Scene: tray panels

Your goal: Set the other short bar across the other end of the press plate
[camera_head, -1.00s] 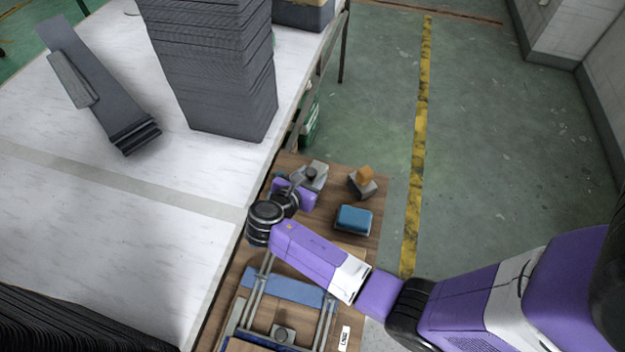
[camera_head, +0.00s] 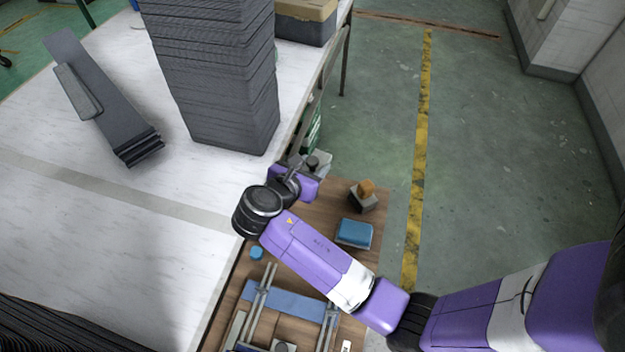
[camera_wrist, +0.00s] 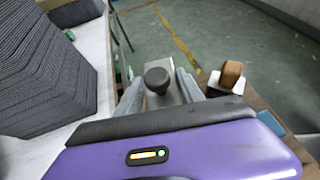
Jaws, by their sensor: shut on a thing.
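My gripper (camera_wrist: 160,96) is shut on a grey metal piece with a round dark knob (camera_wrist: 157,78), which I take for the short bar; in the wrist view its two grey fingers stand either side of it. In the head view the held piece (camera_head: 322,160) shows beyond my purple wrist, at the far end of the wooden board. My arm hides much of the gripper there. A frame with metal rails and a blue plate (camera_head: 277,302) is at the bottom of the head view. A similar knobbed piece (camera_head: 284,346) is partly cut off there. I cannot tell which part is the press plate.
On the wooden board (camera_head: 310,258) are a blue box (camera_head: 354,232), a grey block with an orange-brown top (camera_head: 364,194) and a small blue round piece (camera_head: 256,253). A white table (camera_head: 110,230) with a tall dark grey stack (camera_head: 222,80) adjoins at left.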

